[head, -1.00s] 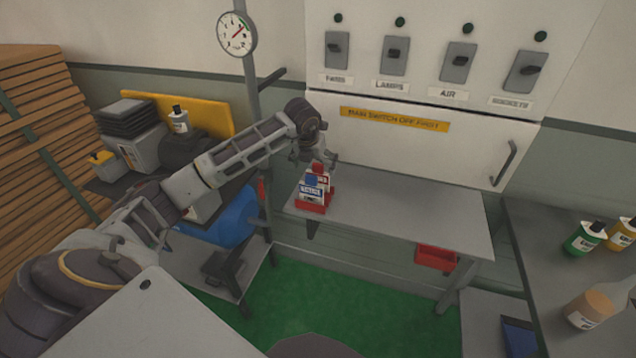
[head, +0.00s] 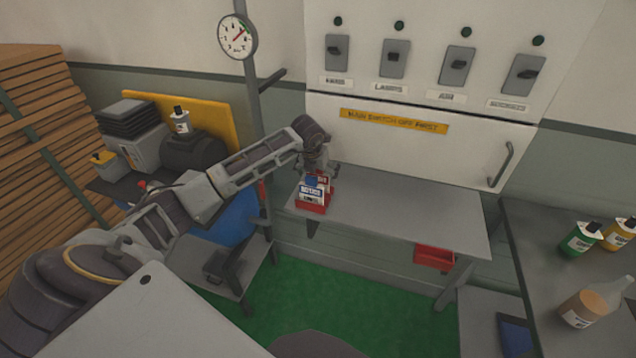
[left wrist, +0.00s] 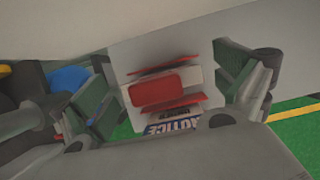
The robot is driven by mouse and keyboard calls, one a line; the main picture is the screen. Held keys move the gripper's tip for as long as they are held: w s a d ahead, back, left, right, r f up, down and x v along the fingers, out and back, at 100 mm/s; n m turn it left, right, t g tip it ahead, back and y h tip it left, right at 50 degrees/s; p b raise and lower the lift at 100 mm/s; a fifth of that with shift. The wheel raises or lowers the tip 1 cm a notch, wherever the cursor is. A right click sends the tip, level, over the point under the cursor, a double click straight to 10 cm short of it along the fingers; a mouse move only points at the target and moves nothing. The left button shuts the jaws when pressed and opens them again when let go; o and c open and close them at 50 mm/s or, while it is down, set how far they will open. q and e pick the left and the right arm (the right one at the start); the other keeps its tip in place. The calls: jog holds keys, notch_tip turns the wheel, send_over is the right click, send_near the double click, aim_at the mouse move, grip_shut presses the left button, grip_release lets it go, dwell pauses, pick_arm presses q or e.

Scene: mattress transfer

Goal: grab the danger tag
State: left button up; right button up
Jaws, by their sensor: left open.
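A red holder (head: 311,207) with upright sign tags stands on the left end of the grey bench. A blue-and-white tag (head: 311,190) is in front; a red-topped tag (head: 323,179) shows behind it, partly hidden by my gripper. My left gripper (head: 321,171) is just above the holder, pointing down, open and empty. In the left wrist view, a white tag with a red block (left wrist: 155,91) lies between the spread fingers, with red holder walls on both sides. A blue NOTICE tag (left wrist: 176,127) is below it. The word on the red tag is not readable. My right gripper is not in view.
The grey bench (head: 410,213) is clear right of the holder. A white switch cabinet (head: 420,150) with a handle rises behind it. A red bin (head: 434,257) hangs at the bench front. A gauge post is left of the bench.

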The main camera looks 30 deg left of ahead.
pick_arm(q)
jog(key=c, duration=1.1)
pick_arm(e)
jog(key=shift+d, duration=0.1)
pick_arm(q)
jog(key=shift+r, duration=0.75)
notch_tip(320, 180, up, 6)
jog(key=shift+f+b, duration=0.15)
jog(key=shift+b, duration=0.65)
jog(key=d+b, duration=0.1)
jog(key=d, duration=0.5)
jog(key=w+d+b, duration=0.1)
jog(key=d, duration=0.5)
jog(key=w+d+b, duration=0.1)
jog(key=d, duration=0.4)
jog(key=shift+w+d+f, duration=0.1)
jog(key=shift+w+d, duration=0.15)
jog(key=shift+d, duration=0.15)
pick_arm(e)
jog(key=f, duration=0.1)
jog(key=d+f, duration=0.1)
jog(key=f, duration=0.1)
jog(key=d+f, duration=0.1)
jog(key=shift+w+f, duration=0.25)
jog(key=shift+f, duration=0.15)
